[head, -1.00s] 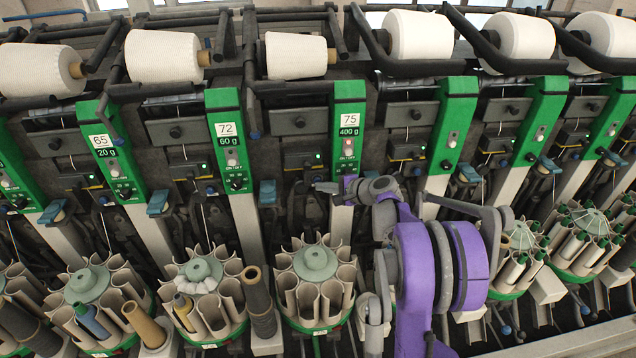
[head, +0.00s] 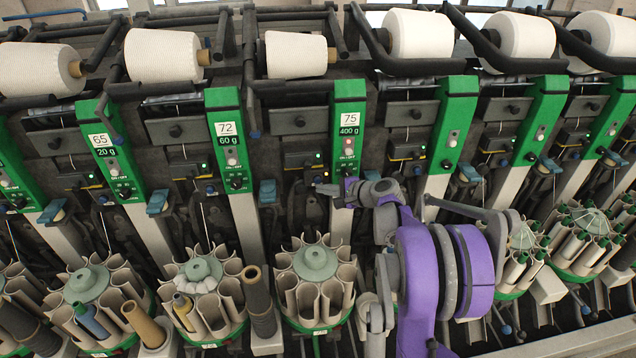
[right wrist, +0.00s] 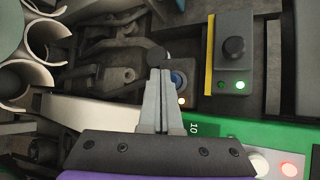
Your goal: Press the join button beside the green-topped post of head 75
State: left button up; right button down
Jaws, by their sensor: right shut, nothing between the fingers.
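Head 75's green-topped post (head: 348,105) stands in the middle of the head view, with the labels 75 and 400 g. My right gripper (head: 322,187) is at the foot of this post, on its left side. In the right wrist view its fingers (right wrist: 160,75) are shut and empty. A round blue button (right wrist: 178,78) shows just right of the fingertips, partly beside them; I cannot tell whether they touch it. A small amber light (right wrist: 182,101) glows under the button. My left gripper is not in view.
A grey box with a black knob (right wrist: 233,48) and a lit green lamp is right of the fingers. A round bobbin magazine (head: 316,280) stands below head 75. The post of head 72 (head: 228,130) is to the left, and white yarn cones (head: 296,55) lie above.

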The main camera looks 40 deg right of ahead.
jog(key=shift+s, duration=0.15)
jog(key=s, duration=0.1)
jog(key=s+a, duration=0.1)
jog(key=s, duration=0.1)
jog(key=s+a, duration=0.1)
jog(key=shift+s+a, duration=0.15)
jog(key=shift+a, duration=0.1)
dwell(1.0)
jog(key=s+a+f+n+g, duration=0.15)
jog(key=s+a+n, duration=0.25)
jog(key=a, duration=0.6)
jog(key=s+a+n+g, duration=0.3)
jog(key=s+a+n, duration=0.2)
jog(key=a, duration=0.4)
jog(key=s+a+f+n+g+h, duration=0.1)
jog(key=s+a+f+n, duration=0.1)
jog(key=s+n, duration=0.3)
jog(key=s+a+f+n+g+h, duration=0.1)
jog(key=s+a+n, duration=0.4)
jog(key=s, duration=0.5)
jog(key=shift+s+f+g, duration=0.25)
jog(key=shift+f+g, duration=0.1)
jog(key=shift+f, duration=0.05)
